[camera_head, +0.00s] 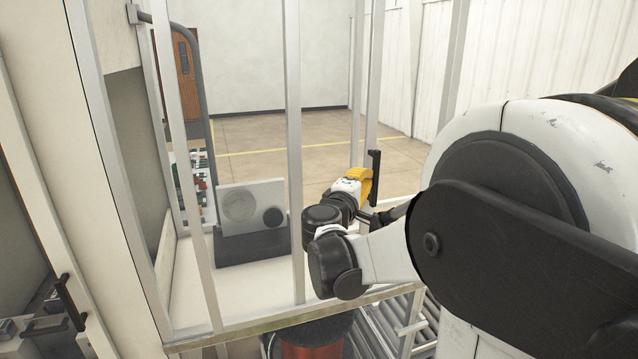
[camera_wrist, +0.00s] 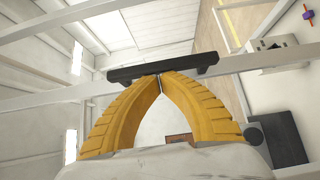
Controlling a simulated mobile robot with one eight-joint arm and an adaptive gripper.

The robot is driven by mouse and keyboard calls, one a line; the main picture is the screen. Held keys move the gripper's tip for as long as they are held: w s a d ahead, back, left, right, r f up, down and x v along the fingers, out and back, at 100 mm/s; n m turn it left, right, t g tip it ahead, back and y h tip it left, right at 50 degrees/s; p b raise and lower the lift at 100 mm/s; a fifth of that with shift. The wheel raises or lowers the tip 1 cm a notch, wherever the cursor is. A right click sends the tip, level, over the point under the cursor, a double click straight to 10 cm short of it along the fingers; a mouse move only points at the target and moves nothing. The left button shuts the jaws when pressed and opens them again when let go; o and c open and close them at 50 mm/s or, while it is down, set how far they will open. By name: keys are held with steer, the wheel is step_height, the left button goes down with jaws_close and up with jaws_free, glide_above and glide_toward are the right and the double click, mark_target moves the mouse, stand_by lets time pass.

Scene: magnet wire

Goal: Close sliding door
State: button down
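The sliding door's pale metal frame (camera_head: 374,70) stands right of centre in the head view. Its black bar handle (camera_head: 375,165) is upright there, and crosses the wrist view (camera_wrist: 120,75) nearly level. My gripper (camera_head: 364,178) is just left of the handle. In the wrist view its yellow fingers (camera_wrist: 160,80) are closed together, with their tips at the middle of the handle. The tips look to be at or against the bar, not wrapped around it; exact contact cannot be told. The door's lower part is hidden by my arm.
A second black handle (camera_head: 70,305) is on a panel at the lower left. Metal posts (camera_head: 294,150) stand before a white worktop (camera_head: 190,285) bearing a grey device (camera_head: 250,208). A roller conveyor (camera_head: 400,315) lies below. Open floor (camera_head: 290,140) extends beyond.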

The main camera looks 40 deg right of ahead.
steer(key=s+d, duration=0.4)
steer(key=d, duration=0.8)
steer(key=s+d, duration=0.3)
steer(key=d, duration=0.8)
steer(key=shift+s+d+b, duration=0.3)
steer(key=shift+s+d, duration=0.05)
steer(key=shift+d, duration=0.05)
